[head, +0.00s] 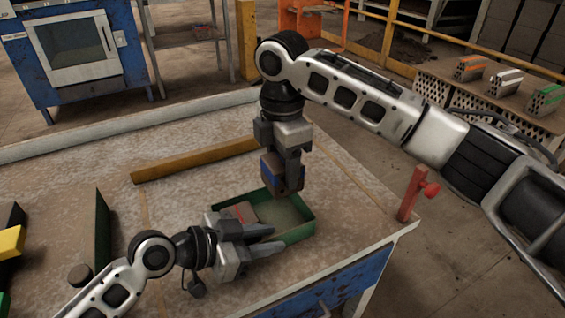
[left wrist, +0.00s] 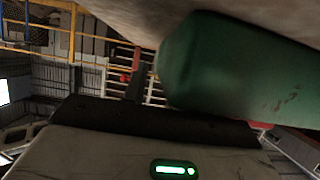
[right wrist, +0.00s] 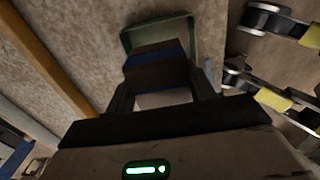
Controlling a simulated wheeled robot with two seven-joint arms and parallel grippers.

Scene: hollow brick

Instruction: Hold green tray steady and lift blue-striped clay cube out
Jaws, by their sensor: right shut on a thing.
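The green tray (head: 300,232) lies on the table near its front right corner. My right gripper (head: 291,182) points down above the tray, shut on the blue-striped clay cube (head: 268,170). In the right wrist view the cube (right wrist: 155,60) sits between the fingers, with the tray (right wrist: 185,22) below; the cube appears raised clear of the tray floor. My left gripper (head: 272,238) is at the tray's near left side, its fingers apart, reaching over the near wall. The tray wall (left wrist: 235,65) fills much of the left wrist view; contact is not clear.
A red-striped block (head: 240,211) is at the tray's left end, partly behind my left gripper. A yellow-brown bar (head: 195,158) lies behind the tray. A red post (head: 411,195) stands at the table's right edge. A green upright plate (head: 103,230) stands at left. Striped bricks (head: 505,82) sit on a rear bench.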

